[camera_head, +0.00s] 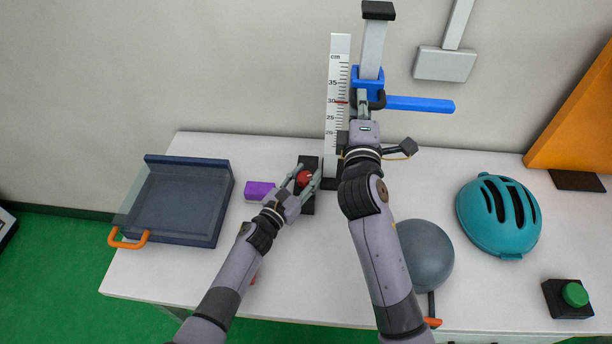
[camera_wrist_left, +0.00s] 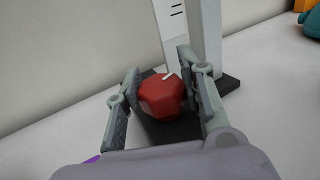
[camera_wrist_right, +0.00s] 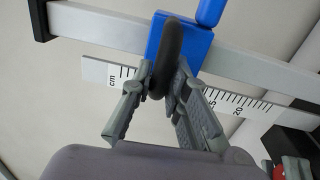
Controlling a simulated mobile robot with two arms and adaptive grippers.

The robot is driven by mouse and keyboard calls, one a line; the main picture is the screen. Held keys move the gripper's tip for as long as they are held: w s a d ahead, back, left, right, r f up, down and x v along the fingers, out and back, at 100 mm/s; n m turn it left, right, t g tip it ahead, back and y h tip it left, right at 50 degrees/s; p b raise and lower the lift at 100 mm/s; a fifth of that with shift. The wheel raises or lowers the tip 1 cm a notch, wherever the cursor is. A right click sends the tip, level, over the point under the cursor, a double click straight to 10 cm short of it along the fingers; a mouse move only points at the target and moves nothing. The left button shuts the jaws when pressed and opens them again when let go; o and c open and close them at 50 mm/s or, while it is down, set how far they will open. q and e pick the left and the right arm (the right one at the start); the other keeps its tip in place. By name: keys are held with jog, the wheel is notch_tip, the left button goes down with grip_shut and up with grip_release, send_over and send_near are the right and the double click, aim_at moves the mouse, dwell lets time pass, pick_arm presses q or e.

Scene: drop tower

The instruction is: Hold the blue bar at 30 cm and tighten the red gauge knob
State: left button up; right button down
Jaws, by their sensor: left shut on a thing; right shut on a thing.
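The blue bar (camera_head: 420,104) sticks out to the right from a blue slider (camera_head: 357,80) on the grey upright post. The ruler (camera_head: 338,75) stands beside it, with a red mark by 30 level with the bar. My right gripper (camera_head: 369,102) is shut on the slider's black handle, and the right wrist view shows this handle (camera_wrist_right: 171,56) between the fingers. The red knob (camera_head: 303,179) sits on a black base at the ruler's foot. My left gripper (camera_head: 305,184) is shut on it; the left wrist view shows the faceted knob (camera_wrist_left: 162,95) with a white line, between both fingers.
A purple block (camera_head: 260,191) lies left of the knob. A dark tray (camera_head: 180,204) with an orange handle stands at the left. A grey ball (camera_head: 424,254), a teal helmet (camera_head: 498,216) and a green button (camera_head: 575,294) are on the right.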

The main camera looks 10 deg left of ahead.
pick_arm(q)
jog(key=shift+d+m+h, duration=0.15)
jog(key=shift+m+h, duration=0.15)
jog(key=shift+h, duration=0.2)
pick_arm(e)
jog(key=shift+a+r, duration=0.2)
jog(key=shift+a, duration=0.1)
pick_arm(q)
jog(key=m+g+h, duration=0.2)
jog(key=h, duration=0.1)
jog(key=shift+m+g, duration=0.3)
jog(key=shift+g, duration=0.1)
jog(key=shift+s+m+g+h, duration=0.1)
jog(key=shift+m+g+h, duration=0.8)
jog(key=shift+g+h, duration=0.15)
jog(key=o, duration=1.1)
jog(key=shift+o, duration=0.2)
